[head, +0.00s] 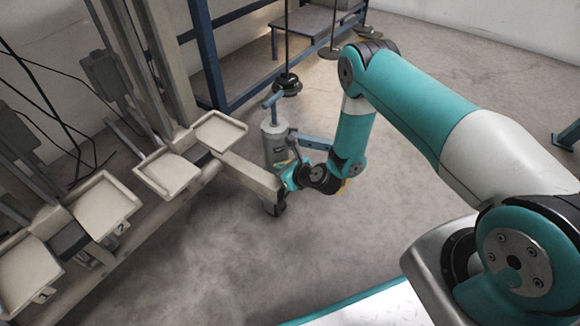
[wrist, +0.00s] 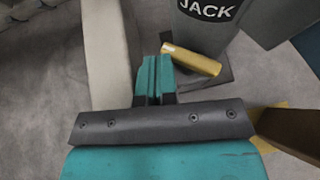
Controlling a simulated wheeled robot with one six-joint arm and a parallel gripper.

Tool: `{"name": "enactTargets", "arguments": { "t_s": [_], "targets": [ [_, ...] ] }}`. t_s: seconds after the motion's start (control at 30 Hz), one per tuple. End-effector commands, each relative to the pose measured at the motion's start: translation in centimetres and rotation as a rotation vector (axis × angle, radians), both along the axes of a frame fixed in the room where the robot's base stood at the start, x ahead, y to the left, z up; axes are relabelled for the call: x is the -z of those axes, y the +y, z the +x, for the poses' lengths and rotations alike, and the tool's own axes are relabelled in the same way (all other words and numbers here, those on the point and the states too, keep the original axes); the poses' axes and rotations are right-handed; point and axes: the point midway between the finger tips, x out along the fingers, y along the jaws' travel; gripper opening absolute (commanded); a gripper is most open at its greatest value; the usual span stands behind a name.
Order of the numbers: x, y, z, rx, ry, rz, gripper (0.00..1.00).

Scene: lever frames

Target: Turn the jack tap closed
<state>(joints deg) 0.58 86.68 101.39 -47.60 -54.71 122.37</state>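The jack is a grey upright body with a black JACK label (wrist: 208,8) at the top of the wrist view. In the head view the jack (head: 275,146) stands on the floor end of a pale beam, with a blue T-shaped handle on top. The tap is a short brass-yellow bar (wrist: 191,59) low on the jack, lying slantwise. My gripper (wrist: 155,60) has its teal fingers together, just left of the bar's left end. I cannot tell whether they touch. In the head view my gripper (head: 288,178) is low beside the jack, and the tap is not clearly visible.
A blue lever arm (head: 313,142) sticks out from the jack above my gripper. Pale trays (head: 168,174) and a post rack stand at the left. A blue frame (head: 207,50) stands behind. The floor in front is clear. A brown piece (wrist: 290,139) shows at lower right.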

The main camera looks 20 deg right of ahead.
Motion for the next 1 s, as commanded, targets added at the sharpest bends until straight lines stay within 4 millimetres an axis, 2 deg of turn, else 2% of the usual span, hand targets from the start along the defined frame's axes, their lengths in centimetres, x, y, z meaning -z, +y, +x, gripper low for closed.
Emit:
{"name": "enactTargets", "arguments": {
  "t_s": [0.67,1.0],
  "targets": [
    [0.0,0.1,0.1,0.0,0.0,0.0,0.0],
    [0.0,-1.3,0.2,0.002,0.0,-0.001,0.0]
  ]
}}
